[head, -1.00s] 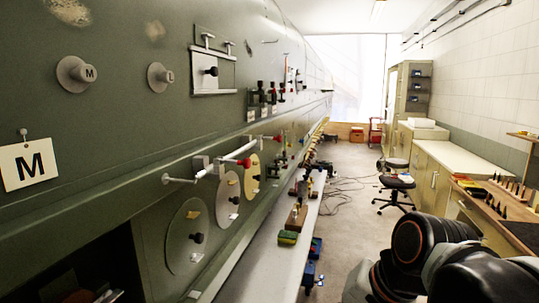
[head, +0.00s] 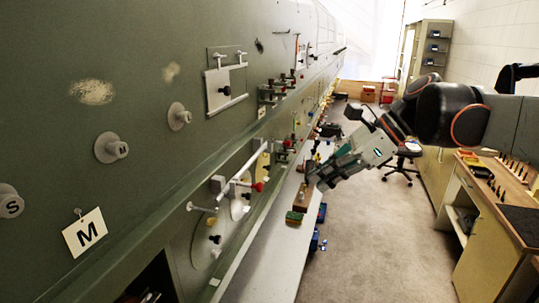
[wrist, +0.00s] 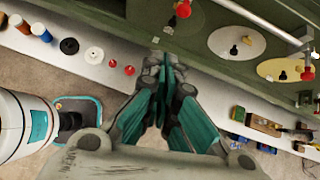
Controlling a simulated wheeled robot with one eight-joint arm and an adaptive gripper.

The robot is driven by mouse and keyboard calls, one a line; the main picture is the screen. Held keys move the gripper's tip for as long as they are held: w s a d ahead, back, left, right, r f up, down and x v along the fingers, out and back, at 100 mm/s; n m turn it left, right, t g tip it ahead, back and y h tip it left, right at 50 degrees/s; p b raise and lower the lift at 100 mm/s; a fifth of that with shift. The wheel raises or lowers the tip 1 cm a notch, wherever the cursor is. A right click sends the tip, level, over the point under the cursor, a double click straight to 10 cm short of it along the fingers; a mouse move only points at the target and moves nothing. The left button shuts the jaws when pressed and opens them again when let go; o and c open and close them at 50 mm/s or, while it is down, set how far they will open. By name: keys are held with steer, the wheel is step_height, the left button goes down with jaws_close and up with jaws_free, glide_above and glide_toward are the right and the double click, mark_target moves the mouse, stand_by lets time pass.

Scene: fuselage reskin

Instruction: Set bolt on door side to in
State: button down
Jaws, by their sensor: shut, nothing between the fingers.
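No label in view marks the door-side bolt, and I cannot tell for sure which fitting it is. A framed hatch (head: 226,90) with a dark knob and two small T-shaped pins above it is on the green fuselage wall in the head view. Below it a white rail (head: 246,162) runs along the wall, with a red knob (head: 258,187) near it. My gripper (head: 312,180) is shut and empty, in the air right of the wall, apart from these fittings. In the wrist view its teal fingers (wrist: 166,62) are together, before the shelf's edge.
A workbench (head: 515,190) stands at right. The floor between is mostly clear, with a stool (head: 402,172) farther back.

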mark_target(247, 185)
steer(key=w+a+f+m+p, duration=0.1)
steer(key=w+a+f+p, duration=0.3)
steer(key=a, duration=0.5)
steer(key=shift+f, duration=0.35)
stand_by(0.3)
steer(key=a, duration=0.1)
steer(key=w+a, duration=0.1)
steer(key=shift+a+r+b, duration=0.1)
steer(key=shift+a+b, duration=0.2)
steer(key=shift+a, duration=0.1)
stand_by(0.3)
